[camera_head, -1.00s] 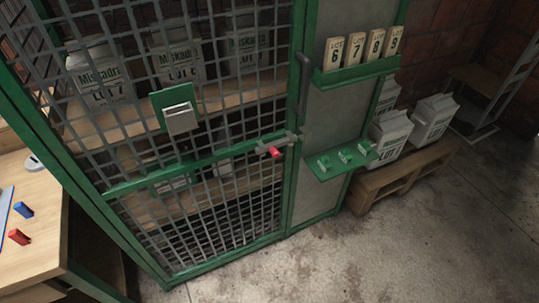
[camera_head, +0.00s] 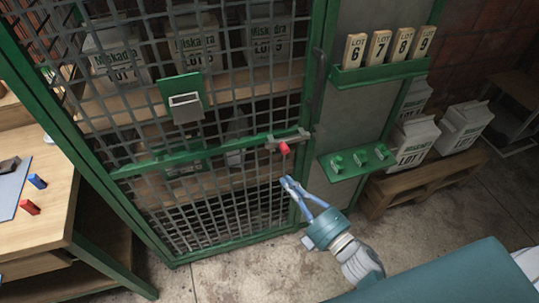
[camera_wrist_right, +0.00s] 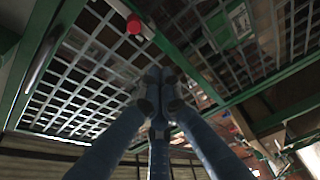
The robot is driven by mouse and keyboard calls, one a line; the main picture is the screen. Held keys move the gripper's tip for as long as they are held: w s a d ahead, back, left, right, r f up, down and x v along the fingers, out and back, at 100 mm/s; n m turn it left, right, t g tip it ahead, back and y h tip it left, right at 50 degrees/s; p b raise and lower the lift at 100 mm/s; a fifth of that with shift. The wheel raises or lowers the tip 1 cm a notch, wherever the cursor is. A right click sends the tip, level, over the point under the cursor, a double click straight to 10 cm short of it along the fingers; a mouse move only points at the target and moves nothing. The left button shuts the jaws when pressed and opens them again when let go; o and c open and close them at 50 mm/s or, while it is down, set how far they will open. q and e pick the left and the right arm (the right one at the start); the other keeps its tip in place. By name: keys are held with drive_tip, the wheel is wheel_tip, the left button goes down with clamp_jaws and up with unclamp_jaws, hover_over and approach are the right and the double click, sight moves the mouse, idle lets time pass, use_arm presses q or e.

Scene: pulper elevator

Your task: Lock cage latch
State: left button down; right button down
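The cage latch (camera_head: 287,141) is a grey bar with a red knob (camera_head: 285,148), at the right edge of the green-framed mesh door (camera_head: 210,158). My right gripper (camera_head: 287,182) has its blue fingertips together, below the knob and apart from it in the picture, in front of the door's lower mesh. In the right wrist view the fingertips (camera_wrist_right: 160,88) meet with nothing seen between them, and the red knob (camera_wrist_right: 133,25) shows above and left of them. How far the tips are from the mesh is hard to tell. My left gripper is not in view.
A green shelf with small green pieces (camera_head: 342,174) sticks out right of the latch. Above it is a rack of lot tags (camera_head: 385,70). Sacks stand on a wooden pallet (camera_head: 405,184) at right. A wooden table (camera_head: 50,205) is at left.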

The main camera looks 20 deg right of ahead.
drive_tip(key=shift+a+r, duration=0.15)
drive_tip(key=shift+r, duration=0.15)
drive_tip(key=shift+w, duration=0.1)
drive_tip(key=p, duration=0.2)
approach(268, 146)
drive_tip(key=w+a+r, duration=0.1)
drive_tip(key=w+a, duration=0.4)
drive_tip(key=d, duration=0.3)
drive_tip(key=shift+s+f, duration=0.2)
drive_tip(key=shift+f, duration=0.15)
drive_tip(key=shift+d+f, duration=0.1)
drive_tip(key=shift+d, duration=0.15)
